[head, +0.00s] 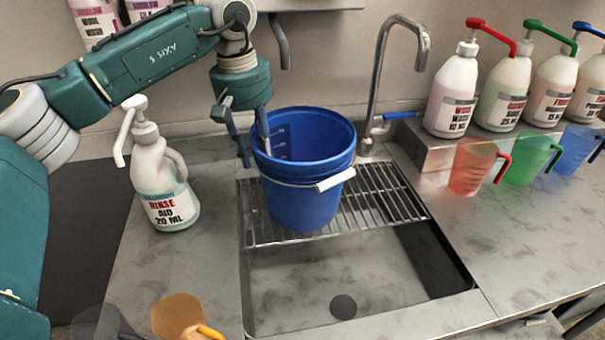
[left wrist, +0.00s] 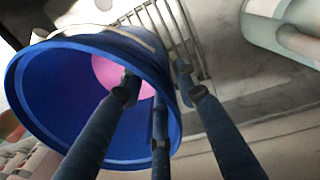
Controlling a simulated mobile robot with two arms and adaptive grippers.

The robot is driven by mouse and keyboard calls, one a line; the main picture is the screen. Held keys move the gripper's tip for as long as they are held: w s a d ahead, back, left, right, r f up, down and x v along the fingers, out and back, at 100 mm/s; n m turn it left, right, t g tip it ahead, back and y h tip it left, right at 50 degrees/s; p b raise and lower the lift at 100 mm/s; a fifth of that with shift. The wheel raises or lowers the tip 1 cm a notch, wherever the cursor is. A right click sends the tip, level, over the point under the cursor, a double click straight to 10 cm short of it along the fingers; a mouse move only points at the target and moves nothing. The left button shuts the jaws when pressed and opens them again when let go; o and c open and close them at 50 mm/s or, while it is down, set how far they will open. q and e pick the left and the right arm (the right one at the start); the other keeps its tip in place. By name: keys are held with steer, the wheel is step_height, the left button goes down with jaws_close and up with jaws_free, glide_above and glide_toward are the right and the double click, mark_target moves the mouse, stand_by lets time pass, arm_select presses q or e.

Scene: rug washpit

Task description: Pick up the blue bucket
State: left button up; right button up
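The blue bucket (head: 306,200) stands upright on the wire rack over the sink, its white handle grip hanging at the front. My left gripper (head: 252,155) points down at the bucket's left rim. One side is inside the bucket and the other is outside, left of the wall. In the left wrist view the bucket (left wrist: 45,110) shows its open mouth with something pink inside. The left gripper's fingers (left wrist: 158,82) straddle the wall there, spread apart, with a gap between the outer finger and the wall. My right gripper is not in view.
A rinse aid pump bottle (head: 165,190) stands left of the bucket. A tap (head: 378,80) rises behind it. Several pump bottles (head: 453,95) and coloured measuring cups (head: 472,168) stand at right. The sink basin (head: 300,280) in front is empty. An orange cup (head: 176,312) is at the bottom.

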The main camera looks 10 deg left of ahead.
arm_select(q)
steer(key=f+p, duration=0.1)
steer(key=f, duration=0.3)
steer(key=shift+d, duration=0.2)
steer(key=shift+w+f+p, duration=0.15)
steer(key=shift+f+p, duration=0.15)
steer(key=shift+f, duration=0.35)
steer(key=c, duration=0.8)
steer(key=shift+w+r, duration=0.1)
steer(key=shift+r, duration=0.1)
